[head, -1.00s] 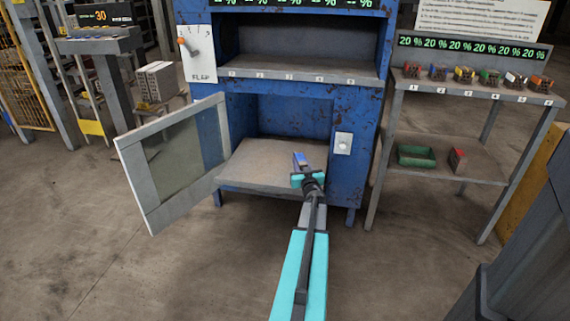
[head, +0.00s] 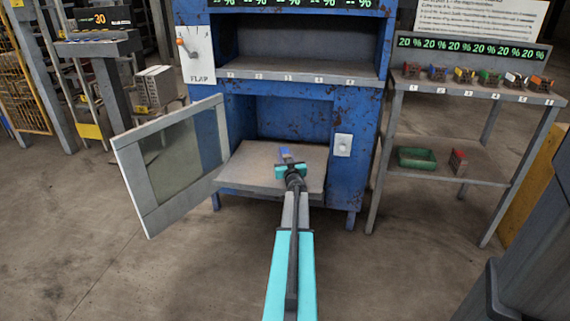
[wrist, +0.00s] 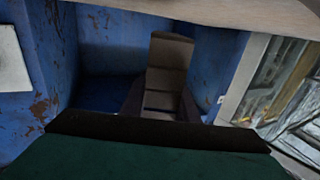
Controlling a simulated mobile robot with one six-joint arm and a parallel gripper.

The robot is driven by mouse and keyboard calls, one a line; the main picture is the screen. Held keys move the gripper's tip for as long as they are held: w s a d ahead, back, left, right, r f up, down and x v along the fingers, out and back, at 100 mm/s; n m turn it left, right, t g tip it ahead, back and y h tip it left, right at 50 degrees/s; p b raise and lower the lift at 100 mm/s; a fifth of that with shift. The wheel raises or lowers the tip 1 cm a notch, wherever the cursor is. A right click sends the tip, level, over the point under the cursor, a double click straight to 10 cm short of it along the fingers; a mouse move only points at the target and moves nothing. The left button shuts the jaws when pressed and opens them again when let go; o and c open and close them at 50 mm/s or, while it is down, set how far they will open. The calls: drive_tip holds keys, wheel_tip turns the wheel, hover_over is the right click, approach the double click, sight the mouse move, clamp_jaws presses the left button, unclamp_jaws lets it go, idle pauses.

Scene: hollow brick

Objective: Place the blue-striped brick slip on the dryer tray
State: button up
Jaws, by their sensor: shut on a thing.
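The slip (head: 285,153) shows blue at the tip of my gripper (head: 287,161) in the head view. My gripper is shut on it. In the wrist view, the slip (wrist: 167,68) appears as a dim brown-grey block between the dark fingers, its stripe not clear. The dryer tray (head: 245,170) is a flat grey-brown board sticking out of the lower opening of the blue dryer (head: 350,115). In the head view, the slip overlaps the tray's right-middle part. I cannot tell whether it touches the tray. A pale board edge (wrist: 255,10) crosses the top of the wrist view.
The framed door (head: 170,160) stands open left of the tray. A white switch box (head: 343,145) is on the dryer's front at right. A rack (head: 455,90) at right holds several small coloured bricks, a green bin (head: 417,158) and a red block (head: 458,160). The tray's left part is bare.

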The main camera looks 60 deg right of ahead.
drive_tip(key=shift+f+b, duration=0.95)
drive_tip(key=shift+f, duration=0.75)
drive_tip(key=shift+f, duration=0.15)
drive_tip(key=o, duration=1.1)
drive_tip(key=shift+c, duration=0.2)
drive_tip(key=shift+r+v, duration=0.2)
drive_tip(key=shift+v, duration=0.95)
drive_tip(key=shift+p+v, duration=1.15)
drive_tip(key=shift+v, duration=3.75)
